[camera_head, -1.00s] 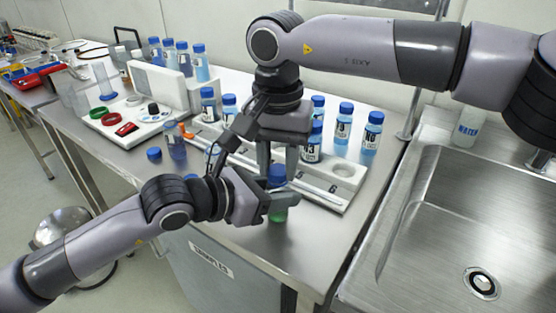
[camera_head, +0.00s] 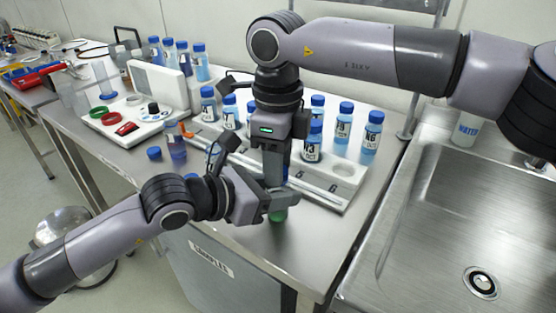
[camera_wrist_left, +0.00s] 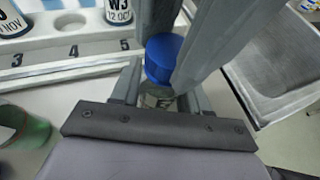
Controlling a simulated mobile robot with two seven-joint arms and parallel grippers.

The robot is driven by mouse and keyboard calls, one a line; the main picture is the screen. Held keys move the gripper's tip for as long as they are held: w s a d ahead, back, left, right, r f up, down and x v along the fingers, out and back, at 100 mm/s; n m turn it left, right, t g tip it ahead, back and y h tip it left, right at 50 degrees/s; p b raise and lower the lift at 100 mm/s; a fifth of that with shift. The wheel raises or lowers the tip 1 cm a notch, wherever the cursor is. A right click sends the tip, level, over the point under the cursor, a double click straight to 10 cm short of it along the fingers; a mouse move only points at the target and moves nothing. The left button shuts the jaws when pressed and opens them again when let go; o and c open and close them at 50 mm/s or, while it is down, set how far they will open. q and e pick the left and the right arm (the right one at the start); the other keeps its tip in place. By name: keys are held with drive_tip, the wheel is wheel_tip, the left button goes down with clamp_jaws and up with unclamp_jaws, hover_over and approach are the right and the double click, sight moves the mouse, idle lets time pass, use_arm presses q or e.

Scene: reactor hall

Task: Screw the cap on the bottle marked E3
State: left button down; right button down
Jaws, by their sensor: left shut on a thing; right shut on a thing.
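My left gripper (camera_head: 272,207) is shut on a small bottle and holds it upright at the bench's front edge. The bottle's green lower part (camera_head: 278,215) shows below the fingers. In the left wrist view a piece of its pale label (camera_wrist_left: 156,97) shows between my left fingers, but I cannot read the mark. A blue cap (camera_wrist_left: 163,57) is at the bottle's top. My right gripper (camera_head: 275,182) points straight down from above, shut on the cap, with one finger on either side. The fingers mostly hide the cap in the head view. I cannot tell how tightly it sits.
A white rack (camera_head: 327,194) with several blue-capped bottles stands just behind. A bottle (camera_head: 176,146) and a loose blue cap (camera_head: 154,153) are to the left. A green-tinted vessel (camera_wrist_left: 24,142) is at the left wrist view's lower left. A steel sink (camera_head: 450,220) is on the right.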

drive_tip(key=m, duration=1.1)
drive_tip(key=shift+m, duration=0.4)
drive_tip(key=c, duration=0.7)
unclamp_jaws()
drive_tip(key=shift+c, duration=0.2)
drive_tip(key=shift+r, duration=2.25)
drive_tip(key=shift+c, duration=0.3)
